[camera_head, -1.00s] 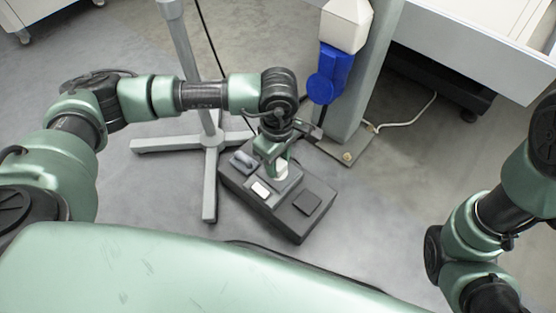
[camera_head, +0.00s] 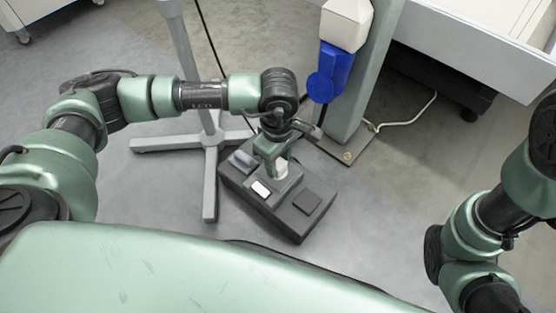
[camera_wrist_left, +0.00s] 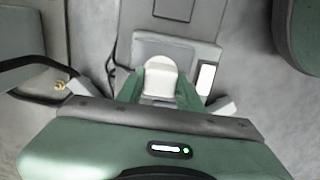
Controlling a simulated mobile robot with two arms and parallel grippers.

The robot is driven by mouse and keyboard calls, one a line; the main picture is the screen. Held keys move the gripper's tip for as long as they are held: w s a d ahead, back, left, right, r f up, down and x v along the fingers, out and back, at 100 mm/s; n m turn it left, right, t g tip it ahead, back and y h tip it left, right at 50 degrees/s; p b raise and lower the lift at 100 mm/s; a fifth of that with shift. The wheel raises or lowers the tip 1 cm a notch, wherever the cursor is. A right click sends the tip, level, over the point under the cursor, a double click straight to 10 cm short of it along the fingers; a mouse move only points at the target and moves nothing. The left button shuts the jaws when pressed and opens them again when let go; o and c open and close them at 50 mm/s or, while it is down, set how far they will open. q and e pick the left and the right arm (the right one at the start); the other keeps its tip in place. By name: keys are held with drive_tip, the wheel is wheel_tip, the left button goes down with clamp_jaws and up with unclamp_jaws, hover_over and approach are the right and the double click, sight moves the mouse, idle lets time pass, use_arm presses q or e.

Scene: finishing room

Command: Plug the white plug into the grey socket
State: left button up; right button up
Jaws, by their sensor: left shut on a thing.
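The white plug (camera_head: 281,170) is held between the green fingers of my left gripper (camera_head: 275,160). In the left wrist view the plug (camera_wrist_left: 160,64) shows as a rounded white body between the two fingertips (camera_wrist_left: 159,88). The grey socket (camera_head: 292,182) is a lighter square plate on top of a dark grey box. It also shows in the left wrist view (camera_wrist_left: 198,48), around and beyond the plug. The plug is over the socket plate; its underside and any contact with the socket openings are hidden. My right gripper is out of view.
The dark grey box (camera_head: 290,227) stands on the floor, with a white switch (camera_head: 261,188) and a dark square panel (camera_head: 307,202) beside the socket. A grey stand leg (camera_head: 210,185) is at its left. A post with a blue connector (camera_head: 328,75) stands behind it.

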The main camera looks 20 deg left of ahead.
use_arm(q)
drive_tip(key=o, duration=1.6)
drive_tip(key=shift+c, duration=0.2)
drive_tip(key=shift+r, duration=0.1)
drive_tip(key=shift+r+p, duration=2.5)
drive_tip(key=shift+r, duration=0.95)
drive_tip(key=shift+f, duration=0.1)
